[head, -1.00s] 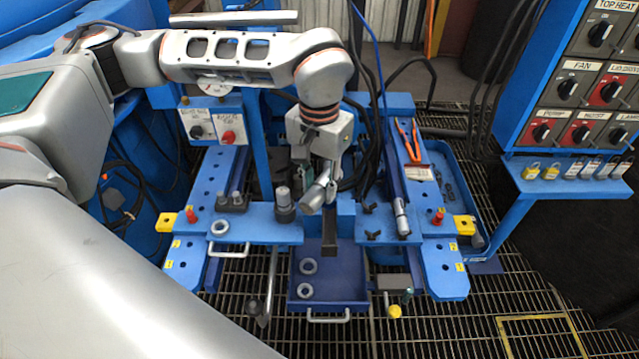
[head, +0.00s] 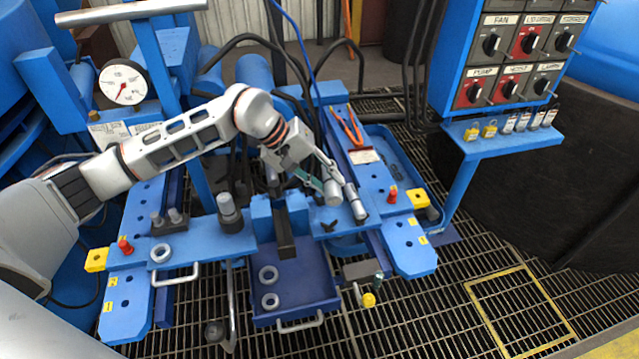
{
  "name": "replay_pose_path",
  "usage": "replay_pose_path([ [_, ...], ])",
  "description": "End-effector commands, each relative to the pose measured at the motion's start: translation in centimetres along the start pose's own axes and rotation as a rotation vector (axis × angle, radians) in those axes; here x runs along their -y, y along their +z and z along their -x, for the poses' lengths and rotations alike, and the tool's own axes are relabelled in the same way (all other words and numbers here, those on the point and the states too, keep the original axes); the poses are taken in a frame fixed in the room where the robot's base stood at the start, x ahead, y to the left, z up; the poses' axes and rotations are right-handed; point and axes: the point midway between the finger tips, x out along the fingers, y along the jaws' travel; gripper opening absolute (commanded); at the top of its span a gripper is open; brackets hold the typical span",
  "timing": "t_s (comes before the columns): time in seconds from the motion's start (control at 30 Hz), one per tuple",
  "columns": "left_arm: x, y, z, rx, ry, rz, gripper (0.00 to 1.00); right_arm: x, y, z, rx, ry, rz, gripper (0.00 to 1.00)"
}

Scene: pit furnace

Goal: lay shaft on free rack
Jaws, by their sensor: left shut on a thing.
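My left gripper (head: 317,177) is shut on a short silver cylinder (head: 333,191), which looks like the shaft. It is held tilted above the right part of the blue bench (head: 240,240), and the fingers partly hide it. A second silver cylinder (head: 356,204) sits just to its right, at the right rail (head: 408,243); I cannot tell whether the two touch. I cannot tell which part is the free rack. My right gripper is not in view.
A blue tray (head: 325,292) with two rings stands at the front middle. Upright metal pegs (head: 229,209) stand left of it. Orange-handled pliers (head: 347,126) lie on the right rail. A control panel (head: 515,55) and a padlock shelf (head: 500,140) are at right.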

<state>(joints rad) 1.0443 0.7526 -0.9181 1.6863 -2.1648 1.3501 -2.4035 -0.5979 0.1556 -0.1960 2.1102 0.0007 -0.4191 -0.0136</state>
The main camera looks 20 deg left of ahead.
Motion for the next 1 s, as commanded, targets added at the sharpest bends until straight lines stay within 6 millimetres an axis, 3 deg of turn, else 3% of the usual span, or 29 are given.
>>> replay_pose_path([
  [0.1,1.6,-1.9,-1.7,-0.045,0.069,0.061,0.0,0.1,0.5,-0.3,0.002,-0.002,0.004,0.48],
  [0.33,3.0,-3.9,-2.6,-0.105,0.138,0.112,0.0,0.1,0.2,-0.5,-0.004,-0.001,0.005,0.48],
  [1.0,4.5,-4.2,-4.3,-0.114,0.147,0.119,0.0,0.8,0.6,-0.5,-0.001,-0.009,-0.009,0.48],
])
